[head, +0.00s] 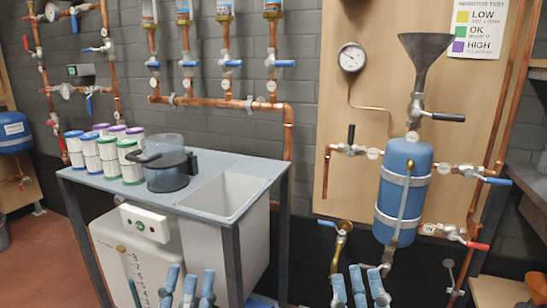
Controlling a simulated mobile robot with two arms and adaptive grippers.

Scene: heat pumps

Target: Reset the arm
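My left gripper (189,286) shows at the bottom edge, left of the middle. Its blue-tipped fingers point up and stand apart with nothing between them. My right gripper (358,284) shows at the bottom edge, right of the middle, in front of the pipes below the blue tank. Its blue-tipped fingers are also apart and empty. Both grippers look open. The rest of both arms is cut off by the frame.
A grey table (95,183) with a sink (228,196) holds several labelled canisters (107,150) and a dark clear pot (167,165). A blue tank (401,200) with a funnel (424,60) and valves hangs on the wooden panel (345,100). Copper pipes (230,103) line the wall.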

